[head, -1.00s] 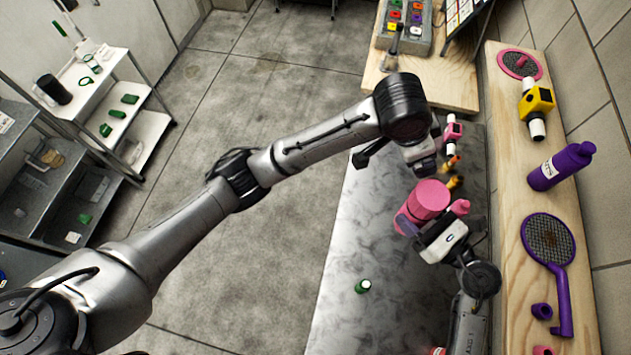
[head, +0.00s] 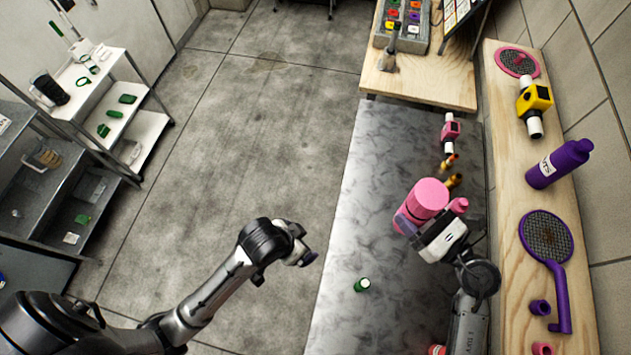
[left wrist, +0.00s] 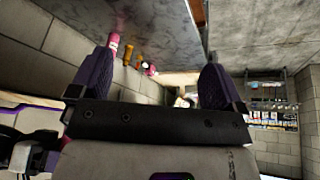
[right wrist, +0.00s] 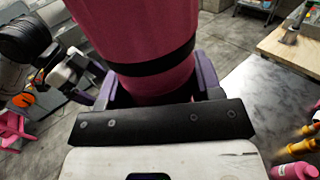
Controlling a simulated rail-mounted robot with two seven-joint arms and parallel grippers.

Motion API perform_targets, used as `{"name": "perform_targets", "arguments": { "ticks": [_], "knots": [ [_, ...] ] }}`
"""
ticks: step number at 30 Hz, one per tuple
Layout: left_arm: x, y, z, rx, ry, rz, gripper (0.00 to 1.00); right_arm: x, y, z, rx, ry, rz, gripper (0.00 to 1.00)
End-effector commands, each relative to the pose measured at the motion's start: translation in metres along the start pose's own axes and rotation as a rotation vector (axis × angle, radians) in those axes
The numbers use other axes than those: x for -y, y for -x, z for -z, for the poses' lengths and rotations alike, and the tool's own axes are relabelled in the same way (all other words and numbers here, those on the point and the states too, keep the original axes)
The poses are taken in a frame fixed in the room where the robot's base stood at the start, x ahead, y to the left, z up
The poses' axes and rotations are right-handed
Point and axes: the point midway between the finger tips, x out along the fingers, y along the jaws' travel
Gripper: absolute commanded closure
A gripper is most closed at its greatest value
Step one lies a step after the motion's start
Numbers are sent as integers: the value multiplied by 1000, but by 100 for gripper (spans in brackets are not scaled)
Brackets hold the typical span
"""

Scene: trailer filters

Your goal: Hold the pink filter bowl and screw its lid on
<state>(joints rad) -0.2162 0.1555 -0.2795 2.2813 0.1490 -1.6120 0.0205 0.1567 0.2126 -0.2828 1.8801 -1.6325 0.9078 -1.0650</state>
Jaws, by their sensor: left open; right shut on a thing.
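The pink filter bowl (head: 408,215) stands over the metal bench with a wider pink round top (head: 430,197), which looks like its lid. I cannot tell how tightly that top sits. My right gripper (head: 412,232) is shut around the bowl's side; the right wrist view shows the pink body with a black band (right wrist: 150,66) between the purple fingers. The bowl's underside is hidden. My left gripper (head: 305,257) is empty and open, left of the bench over the floor, well away from the bowl. Its spread purple fingers show in the left wrist view (left wrist: 158,80).
A green-and-white cap (head: 362,285) is at the front left. A wooden shelf (head: 505,190) runs along the right. The bench's left half is mostly clear.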

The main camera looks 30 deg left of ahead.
Motion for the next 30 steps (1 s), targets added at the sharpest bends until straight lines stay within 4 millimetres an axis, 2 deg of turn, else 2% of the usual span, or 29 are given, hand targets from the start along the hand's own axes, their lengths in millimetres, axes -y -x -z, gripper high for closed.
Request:
{"name": "perform_targets", "arguments": {
  "ticks": [1,6,12,19,30],
  "knots": [
    [2,4,-20,16,26,13,5,0,0,-1,1,1,0,100],
    [12,20,-67,52,88,70,5,0,0,-1,1,1,0,100],
    [20,36,-103,86,128,122,5,0,0,-1,1,1,0,100],
    [24,44,-118,102,144,149,5,0,0,-1,1,1,0,100],
    [24,45,-119,103,145,151,5,0,0,-1,2,1,0,100]
  ]
}}
